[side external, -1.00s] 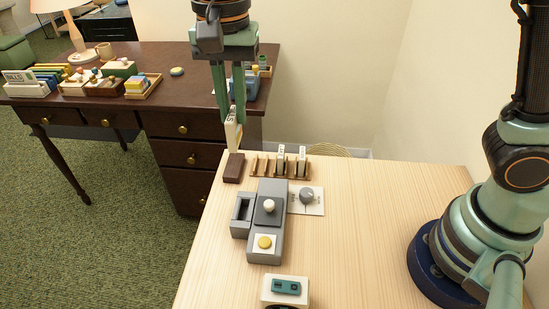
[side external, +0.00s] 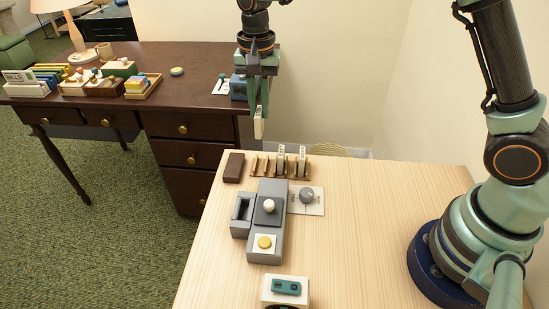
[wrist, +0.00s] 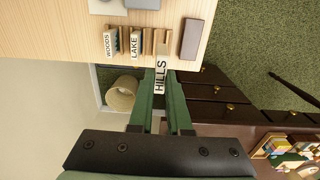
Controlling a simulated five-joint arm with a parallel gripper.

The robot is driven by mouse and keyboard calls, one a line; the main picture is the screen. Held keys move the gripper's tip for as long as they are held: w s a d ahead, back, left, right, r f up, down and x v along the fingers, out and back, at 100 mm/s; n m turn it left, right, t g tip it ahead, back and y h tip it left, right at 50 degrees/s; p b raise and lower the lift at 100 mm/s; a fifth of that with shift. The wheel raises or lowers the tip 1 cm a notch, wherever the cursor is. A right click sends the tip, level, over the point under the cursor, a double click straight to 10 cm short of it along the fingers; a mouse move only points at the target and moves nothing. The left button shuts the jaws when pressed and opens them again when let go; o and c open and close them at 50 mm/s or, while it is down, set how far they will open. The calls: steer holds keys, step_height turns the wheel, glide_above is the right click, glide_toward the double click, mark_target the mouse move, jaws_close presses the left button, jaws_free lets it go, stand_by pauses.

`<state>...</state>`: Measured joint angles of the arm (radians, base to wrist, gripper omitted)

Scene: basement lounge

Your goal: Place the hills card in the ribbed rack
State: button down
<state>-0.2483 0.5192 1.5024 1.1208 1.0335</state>
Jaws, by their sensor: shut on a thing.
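The hills card (side external: 259,126) is a thin white card held upright between the green fingers of my gripper (side external: 260,108). In the wrist view the card (wrist: 160,79) reads HILLS, and my gripper (wrist: 161,90) is shut on it. The ribbed rack (side external: 266,174) is a small wooden rack at the far edge of the pale table. It also shows in the wrist view (wrist: 147,41). Cards reading LAKE (wrist: 135,44) and WOODS (wrist: 109,43) stand in it, with bare slots beside LAKE. The hills card is apart from the rack, above and beyond it.
A dark brown block (side external: 233,167) lies just left of the rack. A grey device (side external: 266,220) with a white knob and yellow button, and a dial plate (side external: 306,199), stand nearer. A dark desk (side external: 190,110) with trays is behind.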

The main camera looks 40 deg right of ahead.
step_height(320, 180, down, 11)
steer(key=shift+r, duration=0.1)
stand_by(0.3)
steer(key=c, duration=0.9)
jaws_free()
steer(key=shift+o, duration=0.2)
